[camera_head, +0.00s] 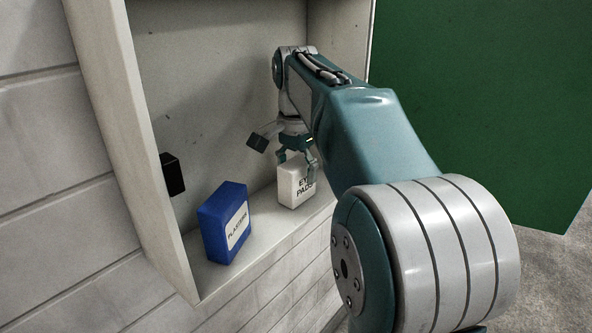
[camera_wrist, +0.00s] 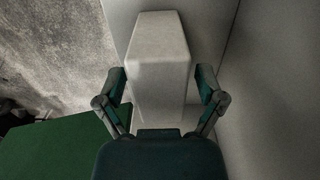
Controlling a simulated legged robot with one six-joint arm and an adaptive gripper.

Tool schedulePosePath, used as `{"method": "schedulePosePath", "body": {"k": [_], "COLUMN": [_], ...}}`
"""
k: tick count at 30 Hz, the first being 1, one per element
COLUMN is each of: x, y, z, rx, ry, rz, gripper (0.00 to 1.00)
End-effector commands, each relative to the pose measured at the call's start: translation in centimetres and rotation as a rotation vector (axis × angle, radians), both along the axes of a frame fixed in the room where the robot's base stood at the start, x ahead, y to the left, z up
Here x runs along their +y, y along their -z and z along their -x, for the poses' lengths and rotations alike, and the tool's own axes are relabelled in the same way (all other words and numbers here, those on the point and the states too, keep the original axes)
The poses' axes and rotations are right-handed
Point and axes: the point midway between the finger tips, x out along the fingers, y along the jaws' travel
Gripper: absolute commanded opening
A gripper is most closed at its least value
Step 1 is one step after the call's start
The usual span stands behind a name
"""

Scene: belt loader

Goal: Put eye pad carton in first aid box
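The white eye pad carton (camera_head: 295,184), lettered "EYE PADS", stands upright inside the pale wall-mounted first aid box (camera_head: 119,107), on its floor towards the right side. My gripper (camera_head: 297,163) is right above the carton, pointing down. In the wrist view the carton (camera_wrist: 158,57) lies between the two fingers of my gripper (camera_wrist: 161,84). The fingers are spread, with a gap visible on each side of the carton. Whether a fingertip touches it is not clear.
A blue plaster carton (camera_head: 225,222) stands on the box floor to the left. A small black block (camera_head: 172,174) is on the box's left wall. A green door panel (camera_head: 480,90) stands open at the right. Box floor between the cartons is clear.

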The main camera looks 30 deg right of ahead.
Motion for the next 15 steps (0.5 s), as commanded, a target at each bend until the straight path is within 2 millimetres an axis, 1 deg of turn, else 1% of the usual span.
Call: {"method": "schedulePosePath", "body": {"k": [9, 11, 14, 15], "x": [0.0, 0.0, 0.0, 0.0], "y": [-0.2, -0.7, -2.1, -2.8], "z": [0.0, -0.1, -0.1, -0.1], "rx": [-0.001, -0.002, -0.003, -0.004], "ry": [0.0, 0.0, 0.0, 0.0], "rz": [0.001, 0.0, 0.001, 0.002], "gripper": [0.9, 0.9, 0.9, 0.9]}}
